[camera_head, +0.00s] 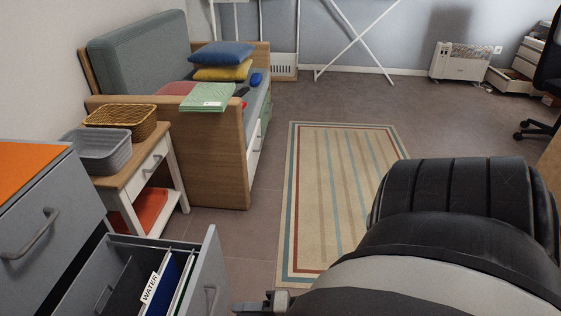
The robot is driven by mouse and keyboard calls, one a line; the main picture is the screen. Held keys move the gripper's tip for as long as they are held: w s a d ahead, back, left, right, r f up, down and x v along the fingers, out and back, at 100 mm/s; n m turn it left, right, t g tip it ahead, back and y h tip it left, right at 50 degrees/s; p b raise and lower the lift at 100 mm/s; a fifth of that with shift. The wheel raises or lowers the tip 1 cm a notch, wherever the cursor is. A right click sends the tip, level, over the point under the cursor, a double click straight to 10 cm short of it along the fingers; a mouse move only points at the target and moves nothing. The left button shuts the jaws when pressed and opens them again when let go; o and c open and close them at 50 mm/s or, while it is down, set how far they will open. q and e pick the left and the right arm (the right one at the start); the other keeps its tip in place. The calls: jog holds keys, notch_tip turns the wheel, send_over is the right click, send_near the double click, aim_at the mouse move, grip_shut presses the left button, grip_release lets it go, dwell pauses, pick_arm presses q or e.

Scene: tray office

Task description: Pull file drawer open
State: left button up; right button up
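The grey file cabinet (62,205) stands at the lower left with an orange top. Its lower file drawer (217,255) is pulled out. Inside are hanging files, including a blue folder (165,285) with a white label reading "WATER". The drawer's handle (212,298) is on its front, near the bottom edge of the view. The upper drawer (75,195) is shut. Part of my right gripper (262,303) shows just right of the open drawer's front, apart from the visible part of the handle; its fingers are mostly cut off. My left gripper is out of view.
A side table (165,165) with a grey basket (98,148) and a wicker basket (122,115) stands behind the drawer. Beyond is a wooden-sided sofa (215,155) with cushions. A striped rug (325,180) lies on the floor. Floor between the drawer and rug is clear.

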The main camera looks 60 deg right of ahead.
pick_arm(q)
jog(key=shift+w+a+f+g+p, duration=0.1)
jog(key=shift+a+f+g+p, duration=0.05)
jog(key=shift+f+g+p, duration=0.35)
pick_arm(e)
jog(key=v, duration=0.8)
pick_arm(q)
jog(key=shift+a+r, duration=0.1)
pick_arm(e)
jog(key=shift+d+r, duration=0.1)
